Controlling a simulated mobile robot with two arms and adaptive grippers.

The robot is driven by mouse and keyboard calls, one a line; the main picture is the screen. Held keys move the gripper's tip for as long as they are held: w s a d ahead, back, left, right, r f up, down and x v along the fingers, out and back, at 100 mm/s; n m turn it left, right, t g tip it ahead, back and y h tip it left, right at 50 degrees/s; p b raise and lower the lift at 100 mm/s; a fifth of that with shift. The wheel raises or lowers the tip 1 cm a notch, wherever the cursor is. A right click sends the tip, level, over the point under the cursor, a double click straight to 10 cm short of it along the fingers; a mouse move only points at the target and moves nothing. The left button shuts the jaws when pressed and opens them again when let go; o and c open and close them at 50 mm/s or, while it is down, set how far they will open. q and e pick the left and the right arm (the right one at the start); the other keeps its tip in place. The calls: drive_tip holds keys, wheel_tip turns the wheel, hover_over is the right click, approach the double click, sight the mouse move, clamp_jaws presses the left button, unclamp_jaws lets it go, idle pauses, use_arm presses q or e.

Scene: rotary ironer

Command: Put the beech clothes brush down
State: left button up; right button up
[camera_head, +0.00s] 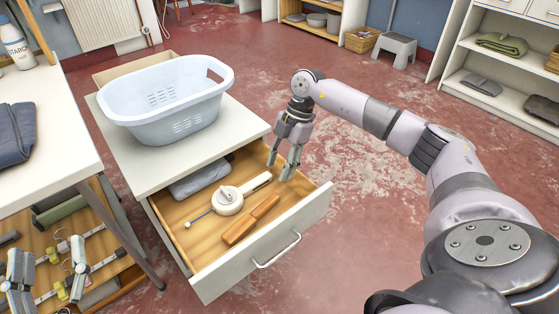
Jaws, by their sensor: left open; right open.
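An orange-brown wooden brush (251,219), which looks like the beech clothes brush, lies in the open drawer (264,257), near its front. My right gripper (283,165) is open and empty, pointing down over the drawer's back right part. It is apart from the brush. My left gripper (47,262) is open at the bottom left, in front of the shelf under the white table. I see nothing between its fingers; its lower part is cut off by the frame.
A white round device (228,201) with a handle and a grey folded item (200,178) share the drawer. A pale blue laundry basket (165,105) stands on the cabinet top. Tape measures (97,232) lie on the shelf at left. The floor to the right is open.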

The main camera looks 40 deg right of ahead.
drive_tip(key=s+a+r+n+y, duration=0.1)
drive_tip(key=s+a+n+y, duration=0.15)
drive_tip(key=a, duration=0.65)
drive_tip(key=s+a+r+n+y, duration=0.1)
drive_tip(key=a+y, duration=0.3)
drive_tip(key=a, duration=0.4)
drive_tip(key=s+a+r+n+y, duration=0.1)
drive_tip(key=s+a+n+y, duration=0.15)
drive_tip(key=a, duration=0.65)
drive_tip(key=s+a+r+t+y, duration=0.3)
drive_tip(key=a+r+y, duration=0.45)
drive_tip(key=r, duration=0.25)
wheel_tip(320, 180, up, 6)
drive_tip(key=d+m+t+h, duration=0.1)
drive_tip(key=d+m+t, duration=0.2)
drive_tip(key=m+t, duration=0.75)
drive_tip(key=d+f+m+t+h, duration=0.3)
drive_tip(key=d+m+t+h, duration=0.4)
drive_tip(key=h, duration=0.8)
drive_tip(key=d+m, duration=0.2)
drive_tip(key=m, duration=0.2)
drive_tip(key=shift+s+f+m, duration=0.2)
drive_tip(key=shift+f+m, duration=0.05)
drive_tip(key=shift+m, duration=0.1)
drive_tip(key=shift+d, duration=0.15)
